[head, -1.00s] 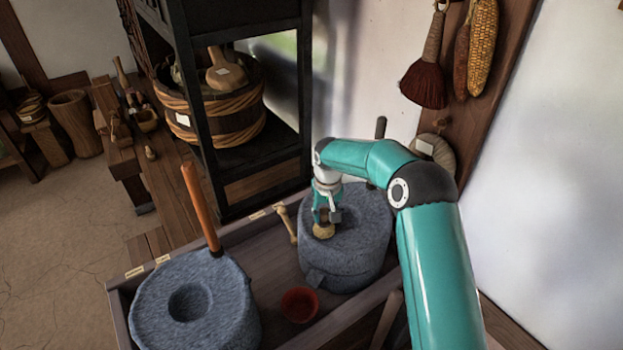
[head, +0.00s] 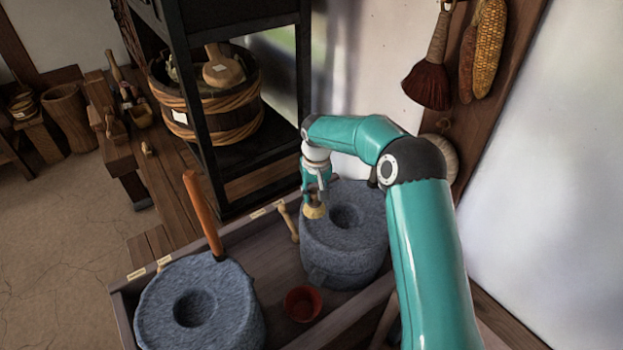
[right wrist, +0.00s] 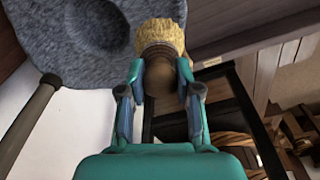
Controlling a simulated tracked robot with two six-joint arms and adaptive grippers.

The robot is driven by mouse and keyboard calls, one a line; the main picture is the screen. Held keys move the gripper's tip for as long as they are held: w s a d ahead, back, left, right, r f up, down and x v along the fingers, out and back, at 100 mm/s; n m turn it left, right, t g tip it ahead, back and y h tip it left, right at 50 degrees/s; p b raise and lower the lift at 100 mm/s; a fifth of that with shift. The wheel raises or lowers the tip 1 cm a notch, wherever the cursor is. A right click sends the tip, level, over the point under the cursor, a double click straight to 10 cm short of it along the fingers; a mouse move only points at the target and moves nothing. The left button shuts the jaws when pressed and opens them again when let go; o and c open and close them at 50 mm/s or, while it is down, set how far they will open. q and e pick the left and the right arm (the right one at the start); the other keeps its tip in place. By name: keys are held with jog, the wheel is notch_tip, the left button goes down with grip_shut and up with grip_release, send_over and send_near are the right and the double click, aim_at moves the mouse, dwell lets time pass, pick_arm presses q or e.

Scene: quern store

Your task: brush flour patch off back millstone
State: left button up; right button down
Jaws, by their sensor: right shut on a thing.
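The back millstone (head: 340,255) is a grey round stone with a hollow in its top, standing in the wooden trough. My right gripper (head: 315,197) is shut on a brush (head: 314,211) with pale tan bristles, at the left rim of this stone's top. In the right wrist view the fingers (right wrist: 160,85) grip the brush's brown wooden handle, and its bristles (right wrist: 161,36) lie over the stone's edge (right wrist: 60,60). I cannot tell whether the bristles touch the stone. I make out no flour patch on the visible top. My left gripper is not in view.
The front millstone (head: 240,305) has an upright orange-brown handle (head: 203,213). A red bowl (head: 303,303) and a small wooden tool (head: 288,221) are in the trough (head: 265,262). A black shelf frame (head: 200,120) with a wooden tub (head: 235,128) stands close behind.

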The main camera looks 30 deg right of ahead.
notch_tip(320, 180, up, 4)
jog(key=shift+f+p, duration=0.25)
jog(key=shift+p, duration=0.6)
jog(key=shift+a+r, duration=0.1)
